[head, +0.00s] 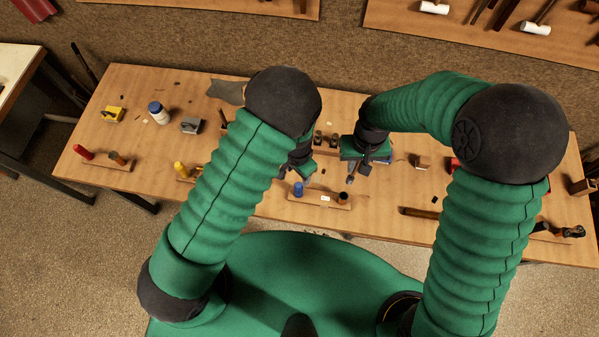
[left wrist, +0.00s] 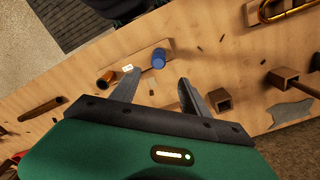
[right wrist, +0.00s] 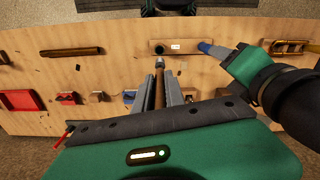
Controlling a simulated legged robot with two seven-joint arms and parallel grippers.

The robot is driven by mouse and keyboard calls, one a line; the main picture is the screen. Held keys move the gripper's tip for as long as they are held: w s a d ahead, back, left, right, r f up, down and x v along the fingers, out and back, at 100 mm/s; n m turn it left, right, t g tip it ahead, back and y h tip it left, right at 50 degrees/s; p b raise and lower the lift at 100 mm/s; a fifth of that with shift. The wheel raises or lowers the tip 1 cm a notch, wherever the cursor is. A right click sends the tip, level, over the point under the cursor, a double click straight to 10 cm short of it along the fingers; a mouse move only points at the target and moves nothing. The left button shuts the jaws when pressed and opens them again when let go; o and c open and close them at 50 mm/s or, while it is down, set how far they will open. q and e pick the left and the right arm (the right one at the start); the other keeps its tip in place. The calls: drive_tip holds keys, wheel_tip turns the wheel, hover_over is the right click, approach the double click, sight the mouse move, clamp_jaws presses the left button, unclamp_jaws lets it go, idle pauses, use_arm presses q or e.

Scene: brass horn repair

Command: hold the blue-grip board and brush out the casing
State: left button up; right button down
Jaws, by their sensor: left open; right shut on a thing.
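The blue-grip board (head: 312,196) lies near the table's front edge, with an upright blue grip (head: 298,189) at its left end and a brown casing (head: 343,196) at its right end. My left gripper (left wrist: 158,76) is open and empty; the blue grip (left wrist: 158,57) shows just beyond its fingertips, apart or touching I cannot tell. My right gripper (right wrist: 159,79) is shut on a brown-handled brush (right wrist: 158,95) with a pale tip. In the right wrist view the tip appears just below the casing (right wrist: 160,48); the depth between them is unclear.
A red-grip board (head: 105,163) and a partly hidden yellow-grip board (head: 185,175) lie to the left. A blue-white bottle (head: 158,112) and a grey cloth (head: 228,91) are behind. A brown rod (head: 420,213) lies right of the blue-grip board.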

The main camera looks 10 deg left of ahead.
sight(299, 188)
use_arm(q)
drive_tip(key=shift+s+f, duration=0.25)
drive_tip(key=shift+f, duration=0.65)
use_arm(e)
drive_tip(key=shift+s+a+r, duration=0.1)
drive_tip(key=shift+s, duration=0.15)
use_arm(q)
drive_tip(key=f, duration=1)
drive_tip(key=shift+w+d, duration=0.15)
drive_tip(key=shift+d, duration=0.1)
use_arm(e)
drive_tip(key=shift+w+d, duration=0.2)
drive_tip(key=shift+d, duration=0.05)
use_arm(q)
drive_tip(key=shift+f, duration=0.4)
drive_tip(key=shift+a+f, duration=0.1)
drive_tip(key=shift+f, duration=0.05)
use_arm(e)
drive_tip(key=shift+s+a, duration=0.1)
drive_tip(key=shift+s, duration=0.05)
use_arm(q)
drive_tip(key=shift+c, duration=0.4)
